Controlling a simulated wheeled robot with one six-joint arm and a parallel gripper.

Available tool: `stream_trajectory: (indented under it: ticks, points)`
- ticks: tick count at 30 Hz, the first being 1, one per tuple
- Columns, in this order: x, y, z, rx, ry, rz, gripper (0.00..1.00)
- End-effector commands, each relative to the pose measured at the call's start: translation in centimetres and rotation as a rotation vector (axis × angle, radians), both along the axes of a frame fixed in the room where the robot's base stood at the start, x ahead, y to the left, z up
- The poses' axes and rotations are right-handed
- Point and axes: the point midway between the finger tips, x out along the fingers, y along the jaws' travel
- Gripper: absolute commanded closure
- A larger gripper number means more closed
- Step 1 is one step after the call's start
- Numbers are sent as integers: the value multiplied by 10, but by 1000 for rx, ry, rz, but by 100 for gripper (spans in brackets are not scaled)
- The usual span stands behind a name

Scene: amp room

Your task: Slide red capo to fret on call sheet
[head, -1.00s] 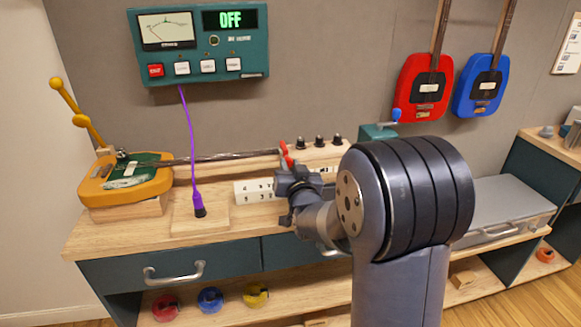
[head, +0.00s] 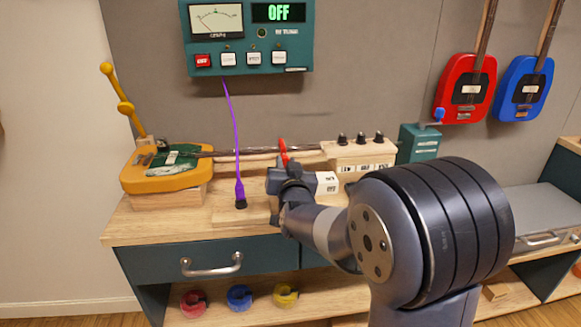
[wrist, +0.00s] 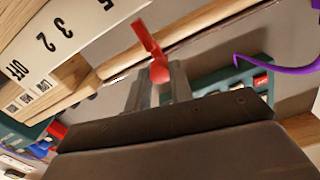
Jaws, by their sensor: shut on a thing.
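The red capo (head: 283,151) stands on the dark neck (head: 255,151) of the yellow guitar (head: 160,170), between its body and the knob box. My gripper (head: 284,172) is shut on the capo's lower part from the front. In the wrist view, the red capo (wrist: 150,48) sits between the fingertips of my gripper (wrist: 158,88), beside the neck. The call sheet is not in the current views.
A knob box (head: 360,152) stands right of the capo. A white numbered block (head: 327,183) is partly behind my arm. A purple cable (head: 233,140) hangs from the amp panel (head: 250,40), which reads OFF, to a plug (head: 240,195) on the bench.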

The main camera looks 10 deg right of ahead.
Motion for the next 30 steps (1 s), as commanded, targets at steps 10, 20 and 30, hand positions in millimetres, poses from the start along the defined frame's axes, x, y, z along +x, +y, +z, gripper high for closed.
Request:
stream_trajectory:
  ticks: [10, 20, 30]
  points:
    - [0, 0, 0, 1, 0, 0, 62]
    - [-1, 0, 0, 1, 0, 0, 57]
    - [-50, 0, 1, 2, -1, 1, 57]
